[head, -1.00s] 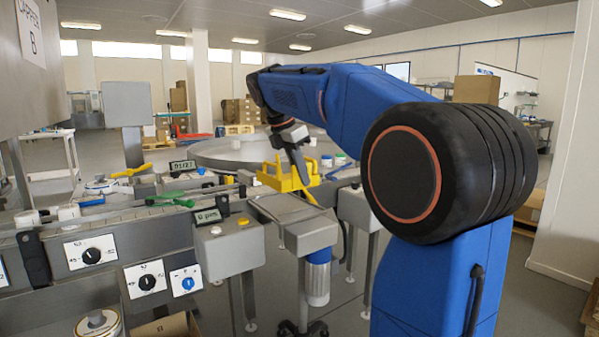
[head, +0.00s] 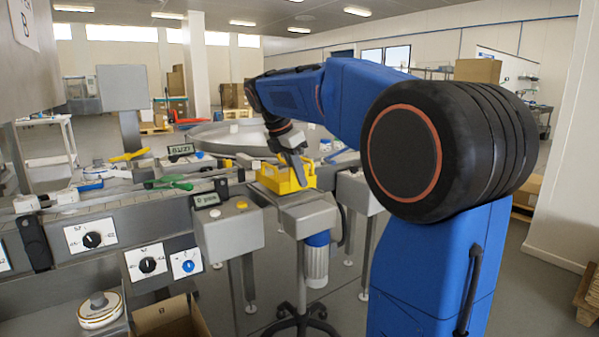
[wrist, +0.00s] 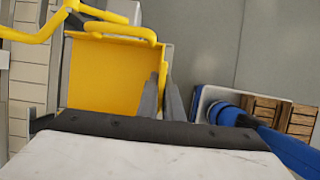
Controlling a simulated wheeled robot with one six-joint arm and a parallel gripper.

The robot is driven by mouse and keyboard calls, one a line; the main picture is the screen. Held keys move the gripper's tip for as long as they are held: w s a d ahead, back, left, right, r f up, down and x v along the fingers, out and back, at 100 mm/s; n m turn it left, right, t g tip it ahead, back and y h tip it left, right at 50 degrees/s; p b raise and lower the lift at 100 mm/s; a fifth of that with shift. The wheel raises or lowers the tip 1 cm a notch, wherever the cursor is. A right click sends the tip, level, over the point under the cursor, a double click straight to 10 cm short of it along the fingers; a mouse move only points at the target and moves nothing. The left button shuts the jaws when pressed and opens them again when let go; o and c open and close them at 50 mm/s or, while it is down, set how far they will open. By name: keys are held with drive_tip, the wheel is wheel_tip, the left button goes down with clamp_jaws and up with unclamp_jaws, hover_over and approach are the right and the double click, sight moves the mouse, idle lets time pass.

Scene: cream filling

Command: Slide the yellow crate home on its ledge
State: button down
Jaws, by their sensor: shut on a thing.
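The yellow crate (head: 270,181) is at the far part of the grey ledge (head: 311,212), which is a small flat top on a wheeled stand. My gripper (head: 298,176) points down at the crate's right side. In the wrist view the crate (wrist: 108,78) looks like an open, empty tray with raised yellow rims. My gripper's two grey fingers (wrist: 163,97) are shut on its right wall. The crate looks level. Whether its underside rests fully on the ledge is hidden.
A grey conveyor with dials (head: 92,240) runs along the left, with a small display box (head: 228,230) beside the ledge. Green-handled (head: 172,183) and yellow-handled (head: 130,156) tools lie on it. A large round grey table (head: 222,136) stands behind. An open cardboard box (head: 172,322) is on the floor.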

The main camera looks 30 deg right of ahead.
drive_tip(key=shift+w+f, duration=0.1)
drive_tip(key=shift+f, duration=0.65)
drive_tip(key=shift+w, duration=1.45)
drive_tip(key=shift+f, duration=0.2)
drive_tip(key=c, duration=1.8)
unclamp_jaws()
drive_tip(key=shift+c, duration=0.2)
drive_tip(key=v, duration=1.7)
drive_tip(key=shift+r, duration=0.2)
